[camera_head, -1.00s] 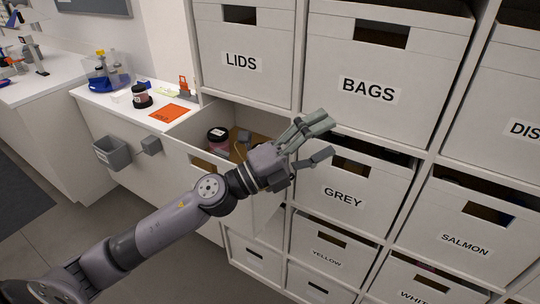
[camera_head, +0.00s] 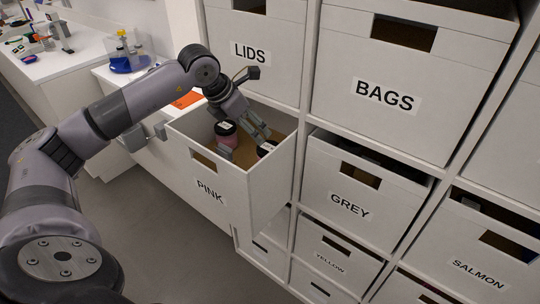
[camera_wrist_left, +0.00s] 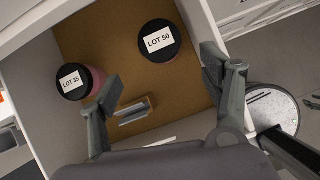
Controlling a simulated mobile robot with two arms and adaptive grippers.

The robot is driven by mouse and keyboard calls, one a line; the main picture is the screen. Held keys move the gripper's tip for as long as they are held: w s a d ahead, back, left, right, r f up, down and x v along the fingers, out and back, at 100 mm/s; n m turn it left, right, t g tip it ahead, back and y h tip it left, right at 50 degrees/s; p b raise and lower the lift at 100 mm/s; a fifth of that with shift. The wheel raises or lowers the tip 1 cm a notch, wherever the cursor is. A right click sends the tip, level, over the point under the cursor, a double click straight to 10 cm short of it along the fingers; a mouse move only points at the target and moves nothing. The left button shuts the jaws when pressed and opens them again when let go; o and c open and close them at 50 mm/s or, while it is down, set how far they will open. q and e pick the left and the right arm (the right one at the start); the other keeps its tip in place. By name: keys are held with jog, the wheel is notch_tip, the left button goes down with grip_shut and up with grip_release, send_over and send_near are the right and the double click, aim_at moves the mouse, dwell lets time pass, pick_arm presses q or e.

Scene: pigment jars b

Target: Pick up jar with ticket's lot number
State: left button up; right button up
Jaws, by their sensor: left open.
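The open PINK drawer (camera_head: 209,190) holds two jars with black lids. In the left wrist view, one lid reads LOT 35 (camera_wrist_left: 71,82), with a pink side showing, and the other reads LOT 50 (camera_wrist_left: 159,41). An orange card (camera_head: 188,99) lies on the counter, partly covered by my arm; no number is readable.
A small grey block (camera_wrist_left: 134,111) lies on the drawer's brown floor. The GREY box (camera_head: 349,206) and the LIDS box (camera_head: 250,52) stand close to the open drawer. A blue container (camera_head: 128,63) stands on the counter behind my arm.

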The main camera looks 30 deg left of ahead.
aim_at(268, 147)
pick_arm(q)
jog(key=p+x, duration=0.2)
jog(key=x, duration=0.5)
jog(key=shift+w+d+f, duration=0.15)
jog(key=p+x, duration=0.2)
jog(key=x, duration=0.2)
jog(key=shift+w+f, duration=0.2)
jog(key=shift+f, duration=0.1)
jog(key=shift+w+f, duration=0.25)
jog(key=shift+f, duration=0.2)
jog(key=c, duration=1)
